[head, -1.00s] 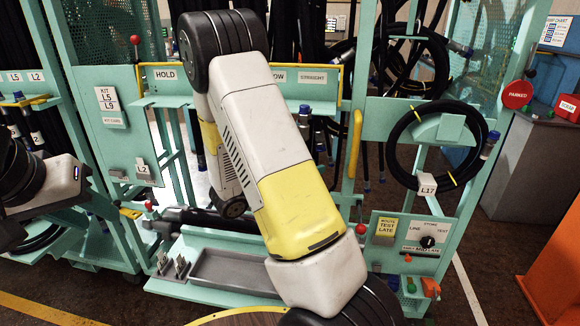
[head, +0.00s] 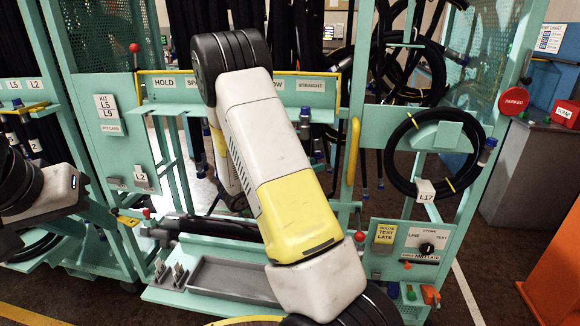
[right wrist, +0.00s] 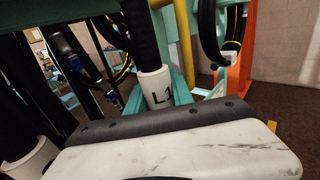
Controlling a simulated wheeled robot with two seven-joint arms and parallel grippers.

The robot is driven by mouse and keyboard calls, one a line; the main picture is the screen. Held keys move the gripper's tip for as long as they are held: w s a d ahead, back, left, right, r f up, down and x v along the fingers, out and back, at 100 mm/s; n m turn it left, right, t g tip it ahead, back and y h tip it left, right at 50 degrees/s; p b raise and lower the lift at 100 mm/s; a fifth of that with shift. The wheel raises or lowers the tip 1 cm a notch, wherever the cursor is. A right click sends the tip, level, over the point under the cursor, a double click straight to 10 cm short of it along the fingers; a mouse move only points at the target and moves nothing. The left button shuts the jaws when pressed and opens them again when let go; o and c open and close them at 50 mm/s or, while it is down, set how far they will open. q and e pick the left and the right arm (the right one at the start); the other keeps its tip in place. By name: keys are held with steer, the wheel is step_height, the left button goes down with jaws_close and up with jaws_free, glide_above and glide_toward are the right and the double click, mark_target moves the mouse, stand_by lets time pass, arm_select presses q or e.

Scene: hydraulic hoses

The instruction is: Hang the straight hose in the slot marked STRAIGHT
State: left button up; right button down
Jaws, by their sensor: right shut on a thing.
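The STRAIGHT sign (head: 317,86) is on the teal rack rail in the head view, just right of my right arm. A dark hose end with a blue band (head: 305,115) shows under it; the slot itself is not clear. My right gripper is hidden behind my arm in the head view. In the right wrist view its pale body (right wrist: 170,152) fills the foreground, its fingers out of sight. A black hose with a white collar marked L1 (right wrist: 157,88) stands just beyond it, apparently in its grip; the rest of the label may be hidden. My left gripper is out of sight.
The HOLD sign (head: 164,82) is at the rail's left end. A coiled hose tagged L17 (head: 425,190) hangs on the right post. A grey tray (head: 235,279) sits low in front. A yellow upright handle (head: 352,146) stands right of the rail.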

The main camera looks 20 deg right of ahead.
steer(key=w+d, duration=0.1)
steer(key=w, duration=0.1)
steer(key=shift+w+d+f, duration=0.15)
steer(key=shift+w+d, duration=0.2)
steer(key=shift+w, duration=0.05)
stand_by(0.6)
steer(key=c, duration=1)
jaws_free()
steer(key=shift+c, duration=0.2)
steer(key=shift+a+f, duration=0.1)
steer(key=v, duration=0.7)
steer(key=shift+a, duration=0.3)
steer(key=shift+s+a, duration=0.1)
